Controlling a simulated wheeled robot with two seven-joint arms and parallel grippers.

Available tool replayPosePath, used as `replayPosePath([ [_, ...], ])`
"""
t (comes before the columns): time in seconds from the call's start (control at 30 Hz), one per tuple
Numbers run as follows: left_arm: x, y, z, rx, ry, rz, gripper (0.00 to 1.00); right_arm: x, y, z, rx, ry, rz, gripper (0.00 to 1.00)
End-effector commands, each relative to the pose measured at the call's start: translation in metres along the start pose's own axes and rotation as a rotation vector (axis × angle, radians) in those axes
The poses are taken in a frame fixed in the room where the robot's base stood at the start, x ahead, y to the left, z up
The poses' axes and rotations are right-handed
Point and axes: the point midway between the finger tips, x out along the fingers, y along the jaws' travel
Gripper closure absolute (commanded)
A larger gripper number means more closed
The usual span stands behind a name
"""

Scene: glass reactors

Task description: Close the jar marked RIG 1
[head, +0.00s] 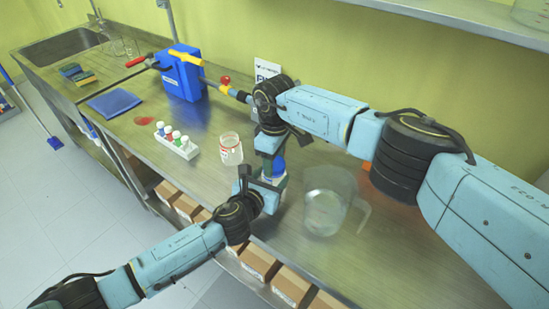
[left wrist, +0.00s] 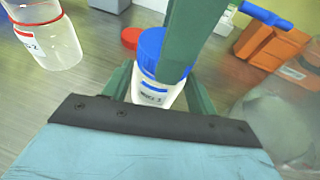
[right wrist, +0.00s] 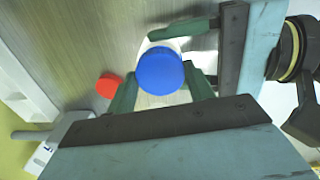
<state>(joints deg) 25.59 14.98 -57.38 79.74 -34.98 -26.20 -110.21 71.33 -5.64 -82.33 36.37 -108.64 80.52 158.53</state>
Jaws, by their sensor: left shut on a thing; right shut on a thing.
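A clear jar with a blue lid stands on the steel bench between my grippers; its lid shows in the head view (head: 279,167), and its body in the left wrist view (left wrist: 150,97). Its label is too small to read surely. My left gripper (head: 262,184) is shut on the jar's body, a finger on each side. My right gripper (right wrist: 162,88) comes from above and is shut on the blue lid (right wrist: 160,71). The lid sits upright on the jar's mouth; how tightly I cannot tell. Much of the jar is hidden by the grippers.
An open jar with a red ring (head: 231,149) stands left of the grippers. A red lid (left wrist: 131,38) lies nearby. A clear pitcher (head: 328,201) stands close on the right. A white rack of vials (head: 176,143) and a blue container (head: 182,78) stand further left.

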Motion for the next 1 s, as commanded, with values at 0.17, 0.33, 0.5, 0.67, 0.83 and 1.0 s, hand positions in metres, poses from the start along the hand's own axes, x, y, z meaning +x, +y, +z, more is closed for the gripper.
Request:
replayPosePath([
  [0.17, 0.000, 0.002, -0.002, 0.000, 0.004, 0.004, 1.00, -0.001, 0.000, 0.000, 0.077, 0.000, 0.000, 0.69],
  [0.33, 0.000, 0.002, -0.002, 0.000, 0.004, 0.004, 1.00, -0.001, 0.000, 0.000, 0.076, 0.000, 0.000, 0.69],
  [0.5, 0.000, 0.002, -0.002, 0.000, 0.004, 0.004, 1.00, -0.001, 0.000, 0.000, 0.075, 0.000, 0.000, 0.35],
  [0.67, 0.000, 0.002, -0.002, 0.001, 0.004, 0.004, 1.00, 0.000, 0.000, 0.000, 0.075, 0.000, 0.000, 0.26],
  [0.83, 0.000, 0.001, -0.002, 0.001, 0.003, 0.003, 1.00, -0.001, 0.000, 0.000, 0.074, 0.000, 0.000, 0.26],
  [1.0, 0.000, 0.001, -0.002, 0.001, 0.003, 0.003, 1.00, -0.019, 0.001, -0.001, 0.072, 0.003, 0.003, 0.26],
])
